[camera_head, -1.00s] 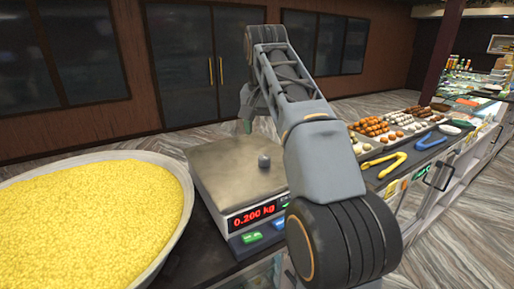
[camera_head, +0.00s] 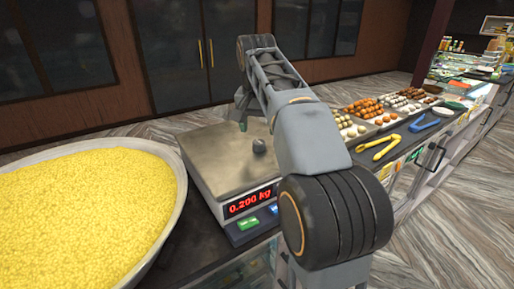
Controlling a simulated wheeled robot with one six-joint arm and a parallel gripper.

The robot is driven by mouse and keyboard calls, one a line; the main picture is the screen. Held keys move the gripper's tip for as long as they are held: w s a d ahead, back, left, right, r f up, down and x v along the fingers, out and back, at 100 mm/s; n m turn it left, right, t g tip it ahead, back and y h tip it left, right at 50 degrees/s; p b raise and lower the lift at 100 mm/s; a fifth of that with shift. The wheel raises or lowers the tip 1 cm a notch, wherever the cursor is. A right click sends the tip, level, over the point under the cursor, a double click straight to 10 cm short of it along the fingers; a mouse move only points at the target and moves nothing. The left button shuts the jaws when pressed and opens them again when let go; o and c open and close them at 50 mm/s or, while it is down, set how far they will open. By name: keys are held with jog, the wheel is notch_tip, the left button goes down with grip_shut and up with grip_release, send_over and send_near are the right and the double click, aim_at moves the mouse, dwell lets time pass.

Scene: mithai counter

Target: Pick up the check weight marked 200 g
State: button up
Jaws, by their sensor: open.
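The check weight (camera_head: 259,146) is a small dark grey knobbed piece standing on the steel pan of the scale (camera_head: 215,160). The scale's red display reads 0.200 kg. Any marking on the weight is too small to read. My gripper (camera_head: 243,126) is above the pan, slightly left of and higher in the picture than the weight. It points down, is open and looks empty. It appears apart from the weight. My arm hides the right part of the scale.
A wide bowl of yellow sweets (camera_head: 85,205) stands close left of the scale. Yellow tongs (camera_head: 378,146) and blue tongs (camera_head: 424,123) lie on the counter at right, before trays of sweets (camera_head: 366,112). Dark cabinets (camera_head: 190,50) stand behind.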

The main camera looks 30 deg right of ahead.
aim_at(259, 142)
jog(key=shift+w+d+f+p, duration=0.1)
jog(key=shift+w+f+p, duration=0.05)
jog(key=shift+f, duration=0.75)
jog(key=shift+w+d+f+p, duration=0.1)
jog(key=shift+f, duration=0.75)
jog(key=shift+w+d+f+p, duration=0.1)
jog(key=shift+w+f+p, duration=0.05)
jog(key=shift+f, duration=0.75)
jog(key=c, duration=1.2)
jog(key=shift+r, duration=0.1)
